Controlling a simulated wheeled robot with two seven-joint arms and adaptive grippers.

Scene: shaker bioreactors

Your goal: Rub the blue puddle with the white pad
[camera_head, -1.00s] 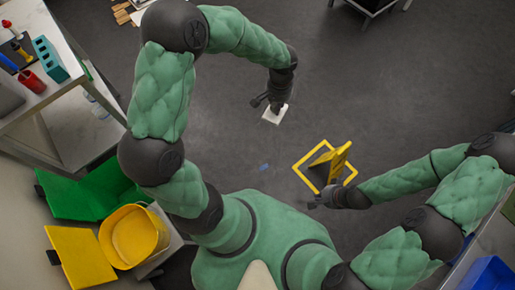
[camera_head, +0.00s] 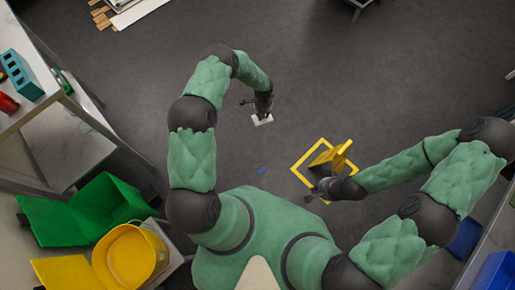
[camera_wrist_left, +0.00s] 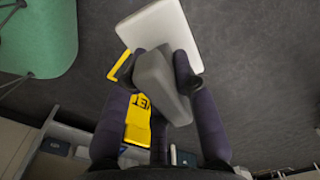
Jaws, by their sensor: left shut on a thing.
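The white pad (camera_head: 262,120) is held by its grey handle (camera_wrist_left: 160,82) in my left gripper (camera_head: 264,108). The gripper's fingers (camera_wrist_left: 160,75) close on both sides of the handle in the left wrist view, with the pad's flat white plate (camera_wrist_left: 165,28) beyond them. Whether the pad touches the floor is not clear. The small blue puddle (camera_head: 262,170) lies on the dark floor, below the pad in the head view and apart from it. My right gripper (camera_head: 313,194) is beside the yellow sign; its fingers are too small to read.
A yellow folding floor sign (camera_head: 330,155) stands right of the puddle; it also shows in the left wrist view (camera_wrist_left: 138,120). A green bin (camera_head: 95,212) and yellow bucket (camera_head: 130,258) stand at lower left. A shelved table (camera_head: 60,150) is at left. Floor between pad and puddle is clear.

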